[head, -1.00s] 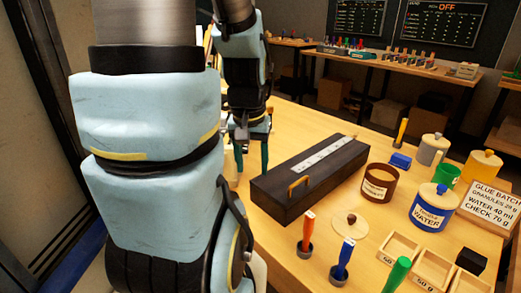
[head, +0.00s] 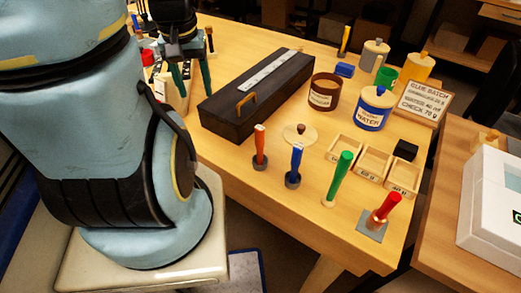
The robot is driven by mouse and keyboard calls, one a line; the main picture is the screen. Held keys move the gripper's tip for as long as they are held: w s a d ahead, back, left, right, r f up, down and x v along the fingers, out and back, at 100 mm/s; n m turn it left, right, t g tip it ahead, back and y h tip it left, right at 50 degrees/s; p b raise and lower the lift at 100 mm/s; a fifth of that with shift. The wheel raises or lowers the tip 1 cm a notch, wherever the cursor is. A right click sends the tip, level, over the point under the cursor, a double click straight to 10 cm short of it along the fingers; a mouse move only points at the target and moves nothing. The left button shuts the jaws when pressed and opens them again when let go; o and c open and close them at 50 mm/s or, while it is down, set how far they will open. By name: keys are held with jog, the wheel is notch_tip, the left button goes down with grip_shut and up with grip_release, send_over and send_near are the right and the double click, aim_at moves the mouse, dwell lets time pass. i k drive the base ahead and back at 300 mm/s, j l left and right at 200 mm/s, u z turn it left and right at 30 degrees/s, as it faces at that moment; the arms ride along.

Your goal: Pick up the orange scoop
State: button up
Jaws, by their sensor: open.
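The orange scoop (head: 260,146) stands upright on the wooden bench, its orange handle above a dark round cup. It is in front of the long black box, left of a similar blue-handled tool (head: 296,165). My gripper (head: 193,88) is at the upper left, near the far left end of the black box. Its two teal fingers point down and are spread apart, with nothing seen between them. It is well apart from the scoop, behind it and to the left.
The black box (head: 227,128) with a brass handle lies between my gripper and the scoop. Green (head: 340,175) and red (head: 385,208) handled tools, open wooden trays (head: 343,157), a brown pot (head: 324,100) and a blue jar (head: 370,118) stand rightward.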

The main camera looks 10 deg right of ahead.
aim_at(259, 161)
jog(key=i+j+z, duration=0.1)
jog(key=j, duration=0.7)
jog(key=i+j+z, duration=0.15)
jog(key=j, duration=0.7)
jog(key=i+j+z, duration=0.1)
jog(key=j, duration=0.75)
jog(key=i+j+z, duration=0.15)
jog(key=j, duration=0.7)
